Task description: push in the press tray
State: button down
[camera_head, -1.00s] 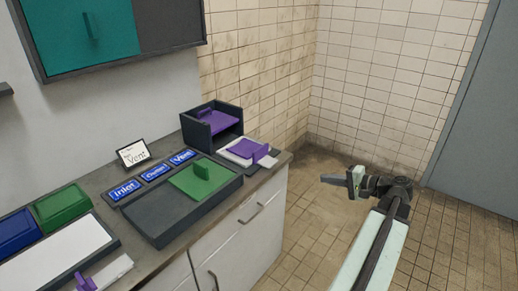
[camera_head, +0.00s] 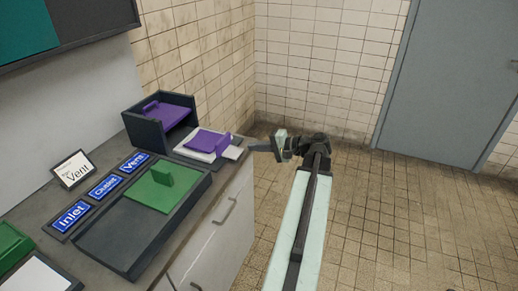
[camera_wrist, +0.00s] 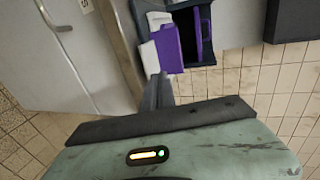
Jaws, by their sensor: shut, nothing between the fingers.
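What looks like the press tray is a low dark tray bearing a pale slab and a purple piece (camera_head: 206,141), at the counter's far right end in the head view. My gripper (camera_head: 257,148) is shut and empty, just right of that block, seemingly past the counter edge. In the wrist view, my narrow finger tips (camera_wrist: 160,92) point up toward the white block (camera_wrist: 150,57) and the purple piece (camera_wrist: 167,49). Contact cannot be told; a gap seems to show.
A dark open-fronted box (camera_head: 150,130) with a purple panel stands behind the tray. A green plate (camera_head: 163,189) lies on a dark tray nearer me, beside blue labels (camera_head: 104,186). Cabinet handles (camera_head: 225,211) stick out of the counter front. The tiled floor (camera_head: 350,230) at right is free.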

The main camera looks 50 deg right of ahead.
aim_at(227, 144)
jog(key=x, duration=0.5)
jog(key=r+b+x, duration=0.1)
jog(key=x, duration=0.2)
jog(key=shift+w+a+f, duration=0.1)
jog(key=shift+w, duration=0.35)
